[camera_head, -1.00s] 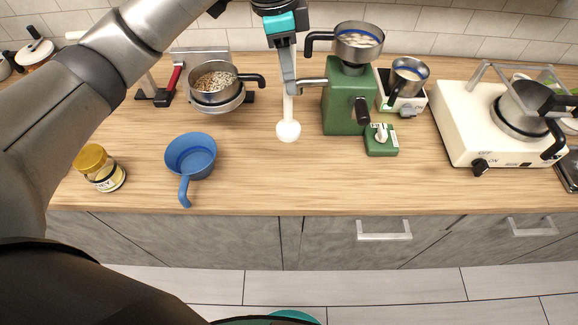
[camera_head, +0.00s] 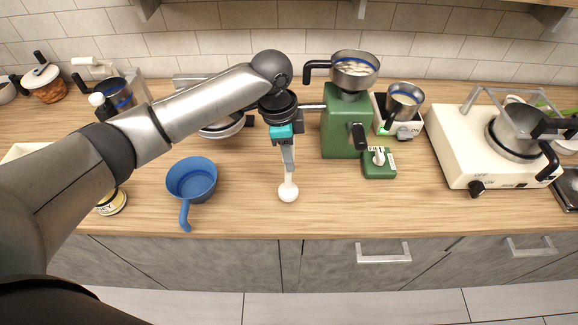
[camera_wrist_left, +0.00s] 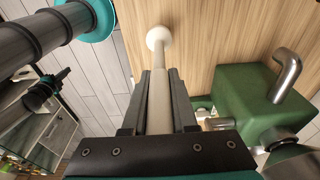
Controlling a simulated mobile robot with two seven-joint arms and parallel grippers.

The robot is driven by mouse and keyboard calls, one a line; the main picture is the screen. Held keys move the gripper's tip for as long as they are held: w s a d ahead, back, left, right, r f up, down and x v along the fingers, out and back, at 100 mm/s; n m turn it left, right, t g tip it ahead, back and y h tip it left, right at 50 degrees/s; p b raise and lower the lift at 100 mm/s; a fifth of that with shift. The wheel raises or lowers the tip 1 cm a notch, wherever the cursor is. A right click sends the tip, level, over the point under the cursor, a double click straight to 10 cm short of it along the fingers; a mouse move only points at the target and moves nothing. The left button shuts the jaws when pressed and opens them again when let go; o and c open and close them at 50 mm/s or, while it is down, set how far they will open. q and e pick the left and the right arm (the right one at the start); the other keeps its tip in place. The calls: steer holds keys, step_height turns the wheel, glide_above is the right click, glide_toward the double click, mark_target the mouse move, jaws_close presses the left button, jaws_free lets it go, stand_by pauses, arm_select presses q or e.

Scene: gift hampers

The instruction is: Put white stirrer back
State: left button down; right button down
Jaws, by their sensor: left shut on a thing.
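The white stirrer (camera_head: 288,190) has a thin stem and a round white end. My left gripper (camera_head: 287,160) is shut on its stem, with the round end pointing down toward the front of the counter. In the left wrist view the stirrer (camera_wrist_left: 160,75) lies between the two dark fingers (camera_wrist_left: 158,105), its round end beyond the fingertips over the wood. I cannot tell whether the round end touches the counter. My right gripper is not in view.
A blue pan (camera_head: 191,178) stands left of the stirrer, and a green grinder (camera_head: 341,130) stands right. A honey jar (camera_head: 112,203) and a pot behind are partly hidden by my left arm. A cream stove (camera_head: 455,145) stands right. The front middle counter is clear.

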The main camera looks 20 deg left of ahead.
arm_select(q)
steer(key=shift+f, duration=2.2)
steer(key=c, duration=0.7)
jaws_free()
steer(key=shift+f, duration=0.1)
step_height(320, 180, up, 12)
steer(key=a, duration=0.1)
steer(key=shift+s+a, duration=0.25)
